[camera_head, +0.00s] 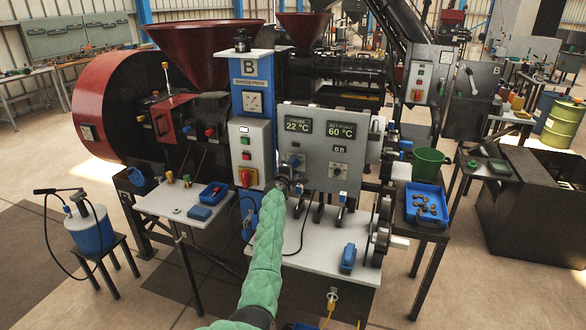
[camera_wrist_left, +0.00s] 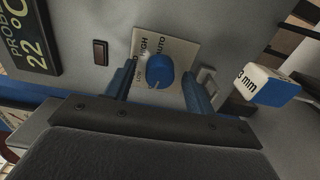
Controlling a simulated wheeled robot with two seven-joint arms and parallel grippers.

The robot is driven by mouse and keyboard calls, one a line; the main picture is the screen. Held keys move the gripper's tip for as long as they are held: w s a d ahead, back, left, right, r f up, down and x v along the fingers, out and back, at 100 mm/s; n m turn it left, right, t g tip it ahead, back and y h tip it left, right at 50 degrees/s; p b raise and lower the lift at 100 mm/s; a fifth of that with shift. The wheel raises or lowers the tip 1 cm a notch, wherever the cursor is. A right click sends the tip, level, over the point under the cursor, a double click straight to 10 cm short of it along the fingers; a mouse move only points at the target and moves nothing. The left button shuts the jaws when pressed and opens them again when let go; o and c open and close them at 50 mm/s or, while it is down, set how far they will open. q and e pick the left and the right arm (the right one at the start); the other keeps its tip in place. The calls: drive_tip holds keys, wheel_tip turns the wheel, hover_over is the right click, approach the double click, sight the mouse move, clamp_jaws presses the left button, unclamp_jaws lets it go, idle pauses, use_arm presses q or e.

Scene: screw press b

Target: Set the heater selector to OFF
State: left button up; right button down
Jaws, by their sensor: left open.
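The heater selector is a blue knob on a pale label plate, seen in the left wrist view (camera_wrist_left: 159,70). HIGH, AUTO and LOW can be read around it; OFF is not legible, and I cannot tell its setting for sure. In the head view the selector (camera_head: 296,161) sits on the grey control panel below the PROBE display. My left gripper (camera_head: 284,183) reaches up in front of the panel, just below and left of the knob. In the wrist view its blue fingers (camera_wrist_left: 160,80) are open, one on each side of the knob, with gaps visible. My right gripper is not in view.
The PROBE display (camera_wrist_left: 27,35) reads 22 °C. A white and blue block marked 3 mm (camera_wrist_left: 268,85) stands out beside the knob. Another selector (camera_head: 338,170) lies to the right on the panel. A red switch (camera_head: 247,178) is on the left column.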

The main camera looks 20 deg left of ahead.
use_arm(q)
drive_tip(key=s+b, duration=0.1)
drive_tip(key=s, duration=0.6)
drive_tip(key=shift+s, duration=0.25)
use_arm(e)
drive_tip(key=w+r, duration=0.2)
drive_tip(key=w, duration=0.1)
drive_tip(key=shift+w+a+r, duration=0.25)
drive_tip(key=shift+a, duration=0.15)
use_arm(q)
drive_tip(key=shift+a+f, duration=0.1)
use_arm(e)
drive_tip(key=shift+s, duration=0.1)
